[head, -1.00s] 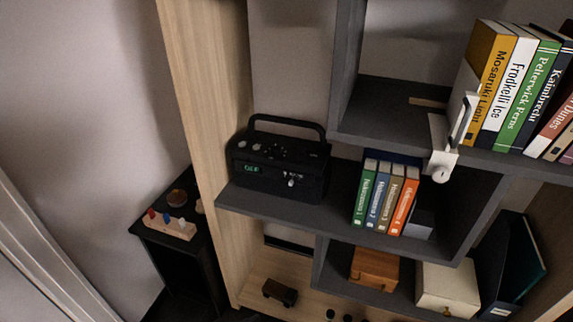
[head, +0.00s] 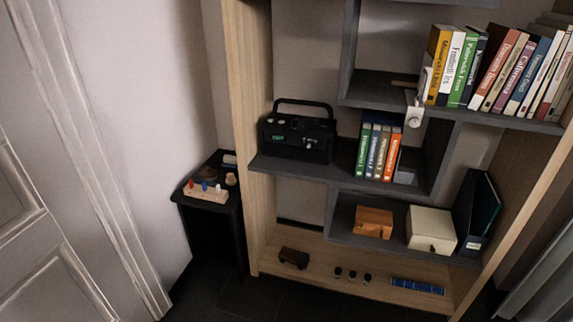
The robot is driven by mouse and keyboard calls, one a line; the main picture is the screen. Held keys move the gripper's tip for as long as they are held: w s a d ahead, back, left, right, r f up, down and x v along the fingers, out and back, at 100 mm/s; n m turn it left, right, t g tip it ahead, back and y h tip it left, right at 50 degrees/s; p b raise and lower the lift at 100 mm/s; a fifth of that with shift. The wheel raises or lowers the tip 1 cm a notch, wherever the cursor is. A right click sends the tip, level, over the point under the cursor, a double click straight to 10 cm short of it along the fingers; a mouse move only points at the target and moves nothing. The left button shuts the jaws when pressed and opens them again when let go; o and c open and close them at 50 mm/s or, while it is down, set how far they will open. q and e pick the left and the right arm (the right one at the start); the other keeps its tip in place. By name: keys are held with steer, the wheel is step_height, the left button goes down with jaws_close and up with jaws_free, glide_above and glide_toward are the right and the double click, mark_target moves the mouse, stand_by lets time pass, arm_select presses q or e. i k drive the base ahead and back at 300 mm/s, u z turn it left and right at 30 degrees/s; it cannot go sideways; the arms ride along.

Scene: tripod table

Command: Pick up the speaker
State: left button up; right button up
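The speaker (head: 298,136) is a black box with a carrying handle on top and a small green display. It stands upright at the left end of the middle dark shelf (head: 343,175), close to the light wooden side panel. Its front faces me, and nothing blocks it. Neither of my grippers is in the head view.
Several books (head: 380,150) stand right of the speaker on the same shelf. A small black table (head: 207,195) with a wooden peg toy (head: 205,191) stands left of the shelf unit. A wooden box (head: 373,222) and a white box (head: 431,229) sit lower. Dark floor shows in front.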

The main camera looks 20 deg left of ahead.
mark_target(285, 141)
steer(key=u, duration=1.4)
steer(key=i, duration=1.45)
steer(key=z, duration=0.9)
steer(key=i, duration=0.85)
steer(key=z, duration=0.5)
